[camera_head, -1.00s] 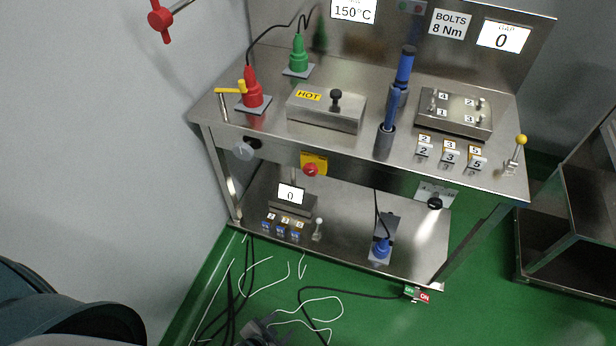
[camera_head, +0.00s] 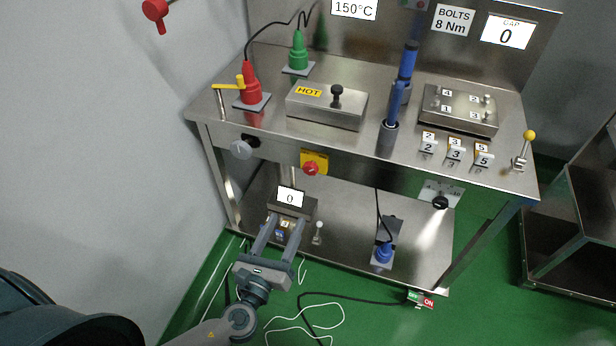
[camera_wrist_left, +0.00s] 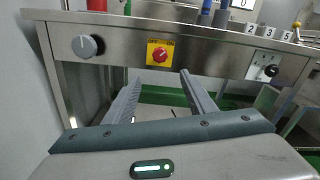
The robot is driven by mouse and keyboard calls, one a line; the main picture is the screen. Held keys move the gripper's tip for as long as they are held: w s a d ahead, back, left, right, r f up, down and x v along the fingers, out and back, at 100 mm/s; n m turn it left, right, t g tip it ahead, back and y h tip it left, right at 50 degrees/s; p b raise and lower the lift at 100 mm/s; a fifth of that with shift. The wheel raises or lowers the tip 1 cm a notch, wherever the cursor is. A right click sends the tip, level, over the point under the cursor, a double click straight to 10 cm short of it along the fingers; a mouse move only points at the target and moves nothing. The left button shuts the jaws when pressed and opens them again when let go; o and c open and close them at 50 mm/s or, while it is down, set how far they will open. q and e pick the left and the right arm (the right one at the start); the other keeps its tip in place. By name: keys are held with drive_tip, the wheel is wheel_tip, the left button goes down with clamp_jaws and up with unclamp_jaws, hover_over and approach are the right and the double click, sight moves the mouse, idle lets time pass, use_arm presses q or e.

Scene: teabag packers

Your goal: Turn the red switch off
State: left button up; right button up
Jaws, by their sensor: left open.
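A red rotary switch (camera_head: 311,168) sits on a yellow plate on the front panel of the steel table. In the left wrist view the red switch (camera_wrist_left: 160,55) is ahead, centred between my fingers and a little above their tips. My left gripper (camera_head: 287,219) is open and empty, in front of the table and lower in the head view than the switch. Its two fingers also show in the left wrist view (camera_wrist_left: 158,82), apart from the switch. My right gripper is in neither view.
A grey round knob (camera_head: 241,149) is left of the switch, and a black-knobbed panel (camera_head: 440,202) is right. A display box (camera_head: 291,199) on the lower shelf is near my fingers. A red-green switch box (camera_head: 420,299) and cables lie on the floor. A red wall lever (camera_head: 155,10) is upper left.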

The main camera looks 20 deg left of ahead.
use_arm(q)
drive_tip(key=shift+w, duration=0.1)
idle(0.3)
drive_tip(key=p, duration=0.2)
approach(310, 172)
drive_tip(key=w, duration=0.7)
drive_tip(key=shift+w+f, duration=0.1)
drive_tip(key=shift+w, duration=0.8)
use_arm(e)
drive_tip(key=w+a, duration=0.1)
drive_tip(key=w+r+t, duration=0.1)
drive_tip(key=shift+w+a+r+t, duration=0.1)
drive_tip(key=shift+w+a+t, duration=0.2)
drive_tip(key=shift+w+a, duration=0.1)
use_arm(q)
drive_tip(key=shift+c, duration=0.5)
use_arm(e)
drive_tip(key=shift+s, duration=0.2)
